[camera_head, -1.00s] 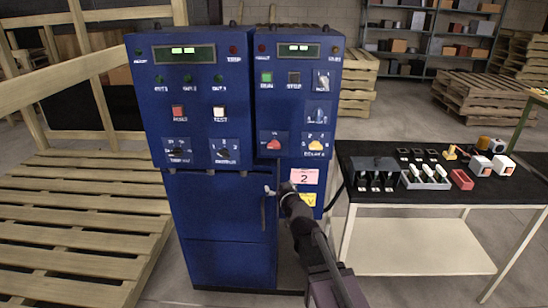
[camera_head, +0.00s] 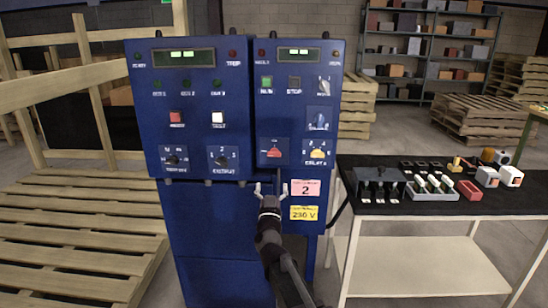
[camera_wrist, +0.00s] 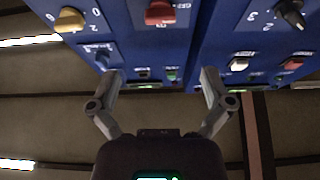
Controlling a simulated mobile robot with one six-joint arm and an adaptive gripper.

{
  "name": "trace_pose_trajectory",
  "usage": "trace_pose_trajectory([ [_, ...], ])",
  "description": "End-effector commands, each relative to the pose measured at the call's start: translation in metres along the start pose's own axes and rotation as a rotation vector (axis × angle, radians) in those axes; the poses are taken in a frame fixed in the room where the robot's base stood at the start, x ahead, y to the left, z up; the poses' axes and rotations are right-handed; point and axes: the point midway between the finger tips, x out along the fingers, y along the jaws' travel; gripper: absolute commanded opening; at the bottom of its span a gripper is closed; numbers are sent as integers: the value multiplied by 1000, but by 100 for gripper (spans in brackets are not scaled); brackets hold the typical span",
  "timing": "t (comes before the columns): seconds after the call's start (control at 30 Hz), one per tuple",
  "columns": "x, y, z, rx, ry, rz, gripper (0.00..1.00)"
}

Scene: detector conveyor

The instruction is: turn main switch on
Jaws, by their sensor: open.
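The blue control cabinet (camera_head: 215,225) fills the middle of the head view. A red rotary switch (camera_head: 274,152), likely the main switch, sits at the lower left of its right panel. The same red knob (camera_wrist: 160,12) shows at the top of the wrist view. My gripper (camera_head: 270,188) is just below this knob in the head view, apart from it. In the wrist view my gripper (camera_wrist: 160,74) has its two fingers spread wide with nothing between them. The knob's marks are too small to read for its position.
A yellow knob (camera_head: 318,153) sits right of the red one, and a black knob (camera_head: 222,159) sits on the left panel. A table (camera_head: 430,212) with switches and small parts stands at the right. Wooden pallets (camera_head: 75,245) lie at the left.

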Motion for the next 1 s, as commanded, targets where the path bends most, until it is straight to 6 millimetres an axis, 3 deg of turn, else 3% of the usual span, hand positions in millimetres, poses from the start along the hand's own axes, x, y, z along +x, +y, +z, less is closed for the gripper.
trace_pose_trajectory([
  [0.27, 4, 0, 0, -1, -1, -1, 100],
  [0.47, 18, 0, -1, -1, -1, -1, 100],
  [1.0, 97, -1, -1, -1, -1, -1, 100],
])
